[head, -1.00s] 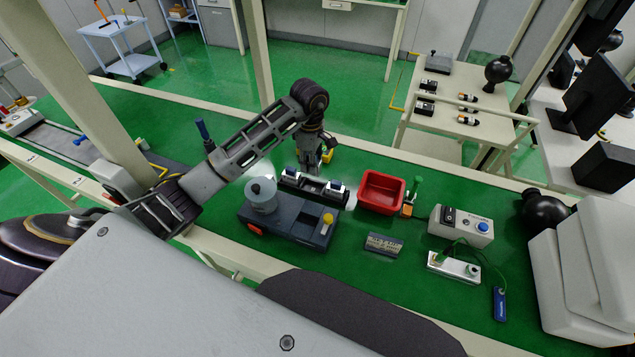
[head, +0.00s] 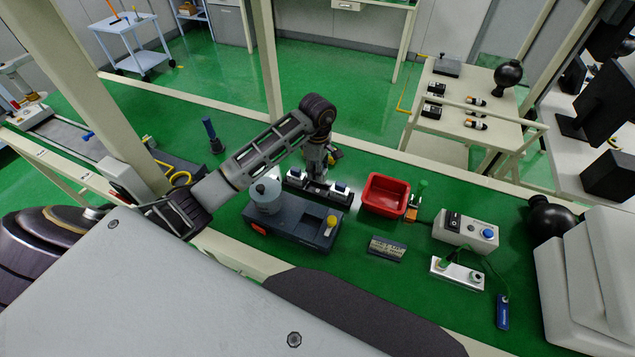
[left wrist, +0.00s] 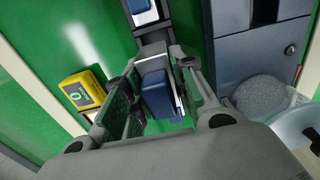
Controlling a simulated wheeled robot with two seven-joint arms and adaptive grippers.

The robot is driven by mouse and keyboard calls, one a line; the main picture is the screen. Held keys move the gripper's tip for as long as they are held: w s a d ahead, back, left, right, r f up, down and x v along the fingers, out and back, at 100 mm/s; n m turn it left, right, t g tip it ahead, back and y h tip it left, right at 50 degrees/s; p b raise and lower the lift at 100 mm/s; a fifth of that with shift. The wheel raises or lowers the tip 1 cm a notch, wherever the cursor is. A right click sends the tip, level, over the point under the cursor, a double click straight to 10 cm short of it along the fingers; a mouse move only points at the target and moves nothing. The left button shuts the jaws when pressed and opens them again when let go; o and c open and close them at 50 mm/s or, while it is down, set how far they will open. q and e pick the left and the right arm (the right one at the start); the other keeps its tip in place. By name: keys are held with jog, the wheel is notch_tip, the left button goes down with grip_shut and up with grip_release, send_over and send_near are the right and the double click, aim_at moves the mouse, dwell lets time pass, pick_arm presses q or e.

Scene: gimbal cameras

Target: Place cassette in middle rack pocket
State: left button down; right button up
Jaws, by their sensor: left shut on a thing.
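The dark rack (head: 319,193) lies behind the grey device on the green bench. White-and-blue cassettes stand in its left pocket (head: 295,174) and right pocket (head: 342,187) in the head view. My left gripper (head: 316,176) points down at the rack's middle, between these two. In the left wrist view my left gripper (left wrist: 156,100) is shut on a blue cassette (left wrist: 157,92). Part of the rack and another cassette (left wrist: 143,12) show above it. The fingers hide the middle pocket, so I cannot tell how deep the held cassette sits. My right gripper is not in view.
The grey device with a round canister (head: 266,195) stands in front of the rack. A red bin (head: 385,194) is close to its right. A yellow meter (left wrist: 83,88) lies beside the gripper. A control box (head: 466,231) stands farther right.

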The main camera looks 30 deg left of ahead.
pick_arm(q)
notch_tip(320, 180, down, 2)
jog(key=shift+f, duration=0.1)
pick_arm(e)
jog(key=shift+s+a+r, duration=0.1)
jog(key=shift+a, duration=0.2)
pick_arm(q)
jog(key=shift+f, duration=1.9)
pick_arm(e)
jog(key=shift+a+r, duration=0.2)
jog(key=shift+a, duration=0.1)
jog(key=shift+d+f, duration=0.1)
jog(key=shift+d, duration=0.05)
